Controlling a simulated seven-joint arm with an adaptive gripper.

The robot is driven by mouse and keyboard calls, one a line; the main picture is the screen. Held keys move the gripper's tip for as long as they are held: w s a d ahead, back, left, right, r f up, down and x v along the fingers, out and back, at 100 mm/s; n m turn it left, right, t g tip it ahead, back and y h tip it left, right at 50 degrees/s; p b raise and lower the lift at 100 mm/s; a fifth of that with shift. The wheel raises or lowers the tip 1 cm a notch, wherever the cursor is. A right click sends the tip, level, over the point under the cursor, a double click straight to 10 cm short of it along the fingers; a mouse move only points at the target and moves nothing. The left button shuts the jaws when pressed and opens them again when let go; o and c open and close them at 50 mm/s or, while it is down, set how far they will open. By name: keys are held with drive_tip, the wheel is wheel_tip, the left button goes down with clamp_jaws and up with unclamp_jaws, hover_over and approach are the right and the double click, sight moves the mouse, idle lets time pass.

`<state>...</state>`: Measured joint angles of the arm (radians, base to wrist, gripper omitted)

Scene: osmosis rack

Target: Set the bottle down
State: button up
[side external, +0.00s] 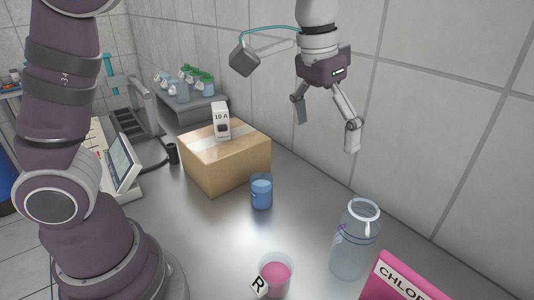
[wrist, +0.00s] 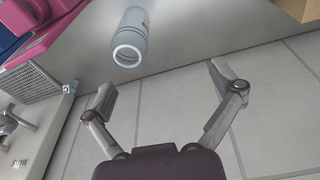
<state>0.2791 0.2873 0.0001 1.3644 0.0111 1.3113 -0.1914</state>
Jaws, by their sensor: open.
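A clear bottle with a round open mouth (side external: 355,240) stands upright on the metal table at the right in the side view. In the wrist view the same bottle (wrist: 131,37) shows at the top, beyond the fingers and apart from them. My gripper (side external: 325,130) is open and empty, up in the air above and behind the bottle in the side view. The wrist view shows its two spread fingers (wrist: 162,90) with nothing between them.
A cardboard box (side external: 225,163) with a small white "10 A" box (side external: 221,122) on top stands at the back. A blue beaker (side external: 261,191), a pink beaker (side external: 276,274) and a pink "CHLOR" box (side external: 400,278) stand nearby. Table between the blue beaker and bottle is clear.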

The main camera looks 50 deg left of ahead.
drive_tip(key=s+a+f+n+t, duration=0.1)
drive_tip(key=s+a+f+t, duration=0.1)
drive_tip(key=s+a, duration=0.6)
drive_tip(key=s+t, duration=0.1)
drive_tip(key=s, duration=0.3)
drive_tip(key=shift+s+a+t+y, duration=0.15)
drive_tip(key=shift+t+y, duration=0.15)
